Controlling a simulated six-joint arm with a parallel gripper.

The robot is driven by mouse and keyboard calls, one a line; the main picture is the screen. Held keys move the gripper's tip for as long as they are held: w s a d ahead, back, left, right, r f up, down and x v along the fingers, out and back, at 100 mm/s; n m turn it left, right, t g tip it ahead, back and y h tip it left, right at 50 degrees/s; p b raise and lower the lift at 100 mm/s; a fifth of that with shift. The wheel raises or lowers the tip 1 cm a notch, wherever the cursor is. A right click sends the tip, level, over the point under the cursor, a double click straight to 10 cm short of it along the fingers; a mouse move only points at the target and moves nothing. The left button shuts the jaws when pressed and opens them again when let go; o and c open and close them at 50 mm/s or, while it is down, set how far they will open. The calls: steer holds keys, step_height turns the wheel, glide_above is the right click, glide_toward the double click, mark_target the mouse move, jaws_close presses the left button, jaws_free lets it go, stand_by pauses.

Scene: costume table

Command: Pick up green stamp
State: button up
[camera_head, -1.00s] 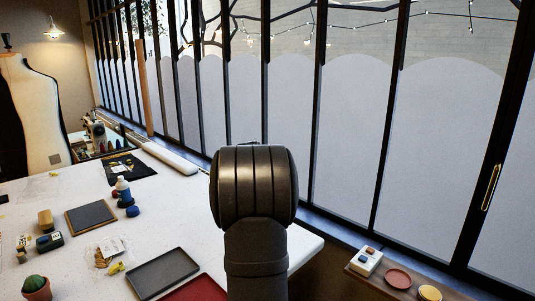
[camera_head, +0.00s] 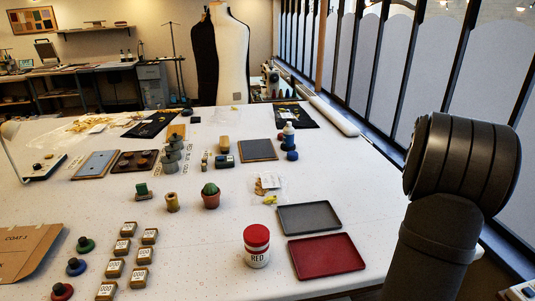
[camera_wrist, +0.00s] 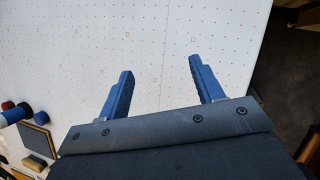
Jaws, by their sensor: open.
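A green round stamp with a dark knob (camera_head: 86,244) stands on the white table (camera_head: 190,240) at the front left in the head view. A blue one (camera_head: 76,266) and a red one (camera_head: 62,291) stand in front of it. The stamp is not in the wrist view. My arm is at the right in the head view, far from the stamp.
Several small labelled blocks (camera_head: 124,246) stand right of the stamps. A cardboard folder (camera_head: 26,250) lies left. The table's right edge and windows are near my arm.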

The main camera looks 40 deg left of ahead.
steer(key=s+a+m+y, duration=0.15)
steer(key=a+m, duration=0.35)
steer(key=a, duration=1.8)
steer(key=r+m+g+y, duration=0.15)
steer(key=m+y, duration=0.35)
steer(key=m, duration=0.9)
glide_above(141, 188)
steer(key=s+d, duration=0.5)
steer(key=d, duration=0.3)
steer(key=x, duration=1.7)
steer(key=shift+a, duration=0.1)
steer(key=shift+c, duration=0.4)
